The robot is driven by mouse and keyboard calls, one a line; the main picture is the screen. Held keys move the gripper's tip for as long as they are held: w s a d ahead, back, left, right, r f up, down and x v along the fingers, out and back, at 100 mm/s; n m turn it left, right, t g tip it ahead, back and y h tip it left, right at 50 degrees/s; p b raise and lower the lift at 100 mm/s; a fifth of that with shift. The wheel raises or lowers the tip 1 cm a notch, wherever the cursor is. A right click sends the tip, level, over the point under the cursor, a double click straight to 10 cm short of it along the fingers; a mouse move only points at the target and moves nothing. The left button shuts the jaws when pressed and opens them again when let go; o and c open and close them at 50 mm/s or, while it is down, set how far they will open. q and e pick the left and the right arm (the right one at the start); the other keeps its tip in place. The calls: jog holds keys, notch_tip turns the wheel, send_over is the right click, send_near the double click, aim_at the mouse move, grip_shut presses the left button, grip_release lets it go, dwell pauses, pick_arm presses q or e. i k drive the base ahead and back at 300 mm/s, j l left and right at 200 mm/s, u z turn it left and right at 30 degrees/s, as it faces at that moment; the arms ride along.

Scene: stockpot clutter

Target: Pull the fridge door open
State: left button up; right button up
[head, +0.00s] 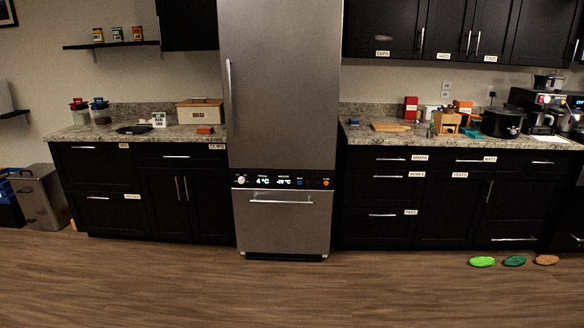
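The fridge (282,100) stands in the middle of the head view, tall and stainless grey, between two runs of black cabinets. Its upper door looks shut. A long vertical handle (229,88) runs along the door's left edge. Below the door is a control strip (282,182) with lit digits and a knob. Under that is a lower drawer (282,222) with a horizontal handle (281,200), and it looks shut too. Neither of my grippers shows in this view.
Wooden floor (290,285) in front of the fridge is clear. Green, dark green and brown flat items (515,261) lie on the floor at right. A grey bin (42,197) stands far left. The left counter (90,133) holds jars and a bread box (200,111); the right holds a black pot (502,122).

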aim_at(280, 60)
jog(key=i, duration=1.75)
